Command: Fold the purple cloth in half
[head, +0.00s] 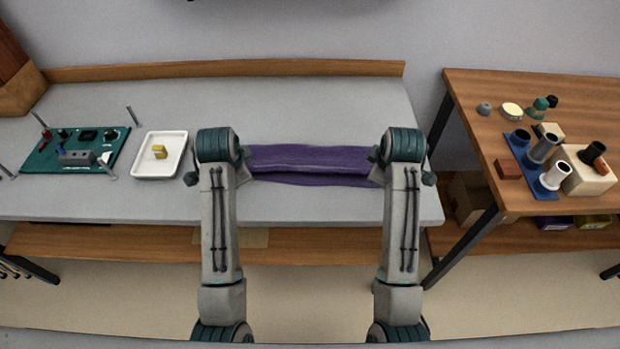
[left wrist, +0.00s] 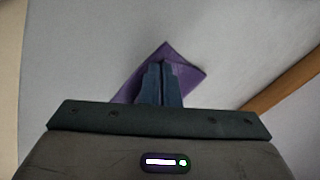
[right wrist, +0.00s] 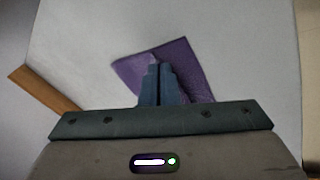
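The purple cloth (head: 312,160) lies on the grey table (head: 300,208) as a wide strip between my two arms in the head view. A raised upper band runs across it, with a lower layer showing along the near side. My left gripper (left wrist: 161,66) is shut on the cloth's left end; purple fabric (left wrist: 186,72) shows around its fingertips in the left wrist view. My right gripper (right wrist: 158,66) is shut on the right end, with fabric (right wrist: 188,66) around its fingertips in the right wrist view. In the head view my wrists hide both ends.
A white tray (head: 141,170) with a small yellow block (head: 159,152) and a green circuit board (head: 72,152) stand at the left. A wooden ledge (head: 230,68) runs along the back. A separate wooden table (head: 470,95) with cylinders and blocks is at the right.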

